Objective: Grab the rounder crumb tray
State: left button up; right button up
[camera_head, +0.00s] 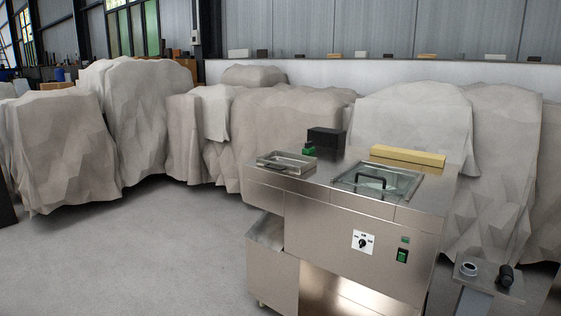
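The stainless-steel machine (325,215), which looks like the rounder, stands right of centre. A shallow rectangular metal tray (287,162) lies on the left end of its top; I cannot tell whether it is the crumb tray. Below, on the left, is an open metal ledge (267,234) above a lower cabinet. A clear lid (378,182) with a black handle covers the right part of the top. A dial (363,242) and a green switch (402,256) are on the front. Neither of my grippers is in view.
A black box (326,141), a green item (309,150) and a yellow bar (408,156) sit along the machine's back edge. Sheet-covered bulky shapes (60,145) line the back. A small metal stand (487,281) is at lower right. The floor (150,255) at left is clear.

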aim_at(282, 160)
jog(key=i+j+z, duration=0.1)
jog(key=j, duration=0.2)
jog(key=i+j+z, duration=0.1)
jog(key=i+j, duration=0.15)
jog(key=i+j+z, duration=0.1)
jog(key=j, duration=0.3)
jog(key=i+j+z, duration=0.2)
jog(key=j, duration=0.45)
jog(key=i, duration=0.1)
